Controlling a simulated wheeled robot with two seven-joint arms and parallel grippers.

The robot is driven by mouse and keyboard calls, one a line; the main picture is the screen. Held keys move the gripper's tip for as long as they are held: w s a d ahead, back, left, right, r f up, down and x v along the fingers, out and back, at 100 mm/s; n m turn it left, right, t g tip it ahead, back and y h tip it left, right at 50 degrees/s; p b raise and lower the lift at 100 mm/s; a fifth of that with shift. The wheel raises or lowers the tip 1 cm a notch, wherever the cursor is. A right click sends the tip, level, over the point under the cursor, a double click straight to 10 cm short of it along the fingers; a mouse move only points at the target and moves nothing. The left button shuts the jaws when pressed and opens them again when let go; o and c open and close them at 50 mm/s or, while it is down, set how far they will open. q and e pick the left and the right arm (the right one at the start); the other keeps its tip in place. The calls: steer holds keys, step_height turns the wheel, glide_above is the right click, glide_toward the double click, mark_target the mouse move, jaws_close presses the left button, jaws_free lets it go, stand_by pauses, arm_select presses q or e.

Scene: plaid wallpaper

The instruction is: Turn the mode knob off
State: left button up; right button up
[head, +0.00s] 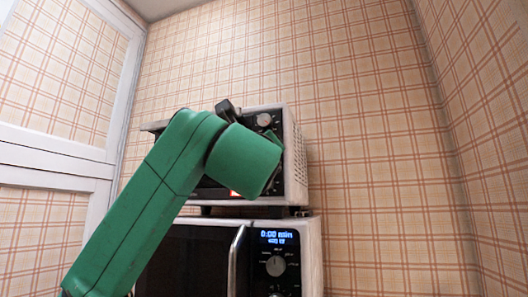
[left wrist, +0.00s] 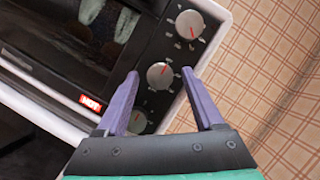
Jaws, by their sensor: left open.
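The toaster oven (head: 293,150) stands on top of the microwave, partly covered by my green left arm in the head view. In the left wrist view its dark control panel shows an upper knob (left wrist: 190,24), a middle knob (left wrist: 159,75) and a lower knob (left wrist: 137,121). The upper knob also shows in the head view (head: 264,120). Their labels are too small to tell which is the mode knob. My left gripper (left wrist: 160,74) is open, with its purple fingers on either side of the middle knob. Contact cannot be told. My right gripper is out of view.
The microwave (head: 311,252) below has a lit display (head: 279,237) and a dial (head: 276,265). A red label (left wrist: 91,102) sits near the oven's glass door (left wrist: 75,55). Plaid walls stand behind and at the right; a white-framed panel (head: 60,150) is at the left.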

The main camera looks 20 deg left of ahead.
arm_select(q)
steer(key=shift+s, duration=0.1)
steer(key=b+v, duration=0.4)
steer(key=v, duration=1)
steer(key=shift+s+f+b, duration=0.15)
steer(key=shift+s+b, duration=0.05)
steer(key=shift+b, duration=0.1)
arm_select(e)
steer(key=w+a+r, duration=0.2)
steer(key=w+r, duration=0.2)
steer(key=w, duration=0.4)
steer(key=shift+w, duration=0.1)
